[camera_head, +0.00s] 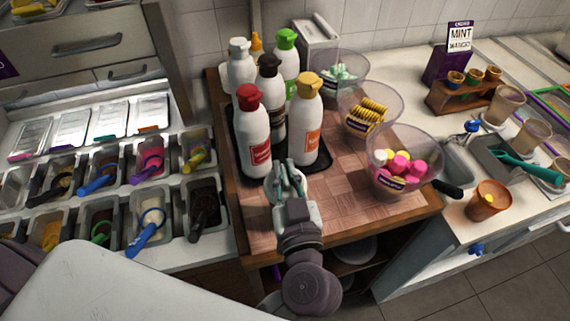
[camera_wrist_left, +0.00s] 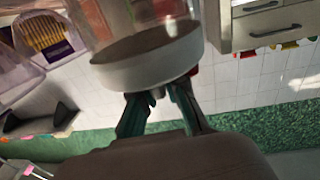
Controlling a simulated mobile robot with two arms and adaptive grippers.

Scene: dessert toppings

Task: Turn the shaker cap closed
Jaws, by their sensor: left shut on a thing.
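The shaker is the pale round thing (camera_head: 272,188) at the front left of the wooden board, just in front of the bottles; my gripper covers much of it. In the left wrist view its white round cap (camera_wrist_left: 150,72) shows as a wide band on a clear body (camera_wrist_left: 135,22). My left gripper (camera_head: 287,178) reaches over it from the front. Its teal fingers (camera_wrist_left: 157,100) are shut at the edge of the white cap. The exact contact and the cap's turn position are hidden. My right gripper is not in view.
Several sauce bottles (camera_head: 254,139) stand close behind the shaker on a dark tray. Clear bowls of toppings, one with pink and yellow pieces (camera_head: 402,165), line the board's right side. Topping bins (camera_head: 146,212) are at the left. Bare board (camera_head: 345,208) lies right of my gripper.

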